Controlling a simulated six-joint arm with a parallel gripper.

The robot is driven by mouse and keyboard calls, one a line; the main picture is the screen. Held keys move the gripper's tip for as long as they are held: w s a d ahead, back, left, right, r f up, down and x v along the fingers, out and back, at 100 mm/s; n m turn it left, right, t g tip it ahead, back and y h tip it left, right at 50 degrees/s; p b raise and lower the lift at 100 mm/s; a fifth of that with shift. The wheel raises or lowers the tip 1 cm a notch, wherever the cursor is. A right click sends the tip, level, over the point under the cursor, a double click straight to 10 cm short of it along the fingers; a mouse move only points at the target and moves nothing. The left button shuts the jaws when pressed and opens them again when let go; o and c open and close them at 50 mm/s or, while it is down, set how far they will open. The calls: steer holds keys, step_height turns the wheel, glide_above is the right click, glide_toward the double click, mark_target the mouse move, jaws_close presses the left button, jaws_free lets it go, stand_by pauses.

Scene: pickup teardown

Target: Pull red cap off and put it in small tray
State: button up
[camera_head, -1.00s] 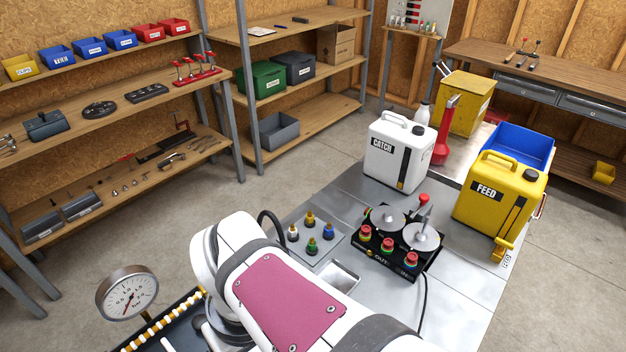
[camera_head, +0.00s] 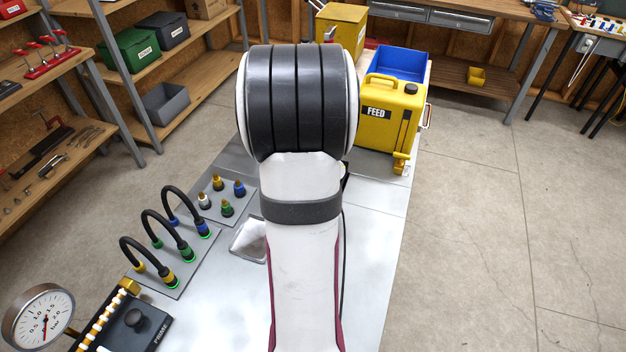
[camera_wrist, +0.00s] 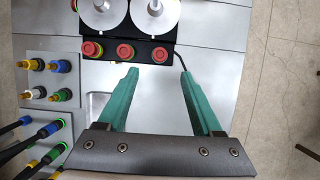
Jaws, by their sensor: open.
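Three red caps sit in a row on the front of a black block (camera_wrist: 150,28) in the wrist view: a left one (camera_wrist: 92,50), a middle one (camera_wrist: 125,52) and a right one (camera_wrist: 159,55). My gripper (camera_wrist: 159,71) is open and empty. Its green fingertips are just short of the row in the picture, below the middle and right caps. The small tray (camera_head: 249,240) is a shallow metal dish on the bench, left of my arm in the head view. It shows partly beside my left finger in the wrist view (camera_wrist: 97,103). My arm hides the caps in the head view.
Two metal discs (camera_wrist: 99,14) stand on the block behind the caps. A plate of coloured fittings (camera_head: 223,197) and a plate of black hoses (camera_head: 176,264) lie left of the tray. A yellow FEED can (camera_head: 389,115) stands farther back. A cable runs right of the block.

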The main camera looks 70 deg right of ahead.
steer(key=x, duration=1)
jaws_close()
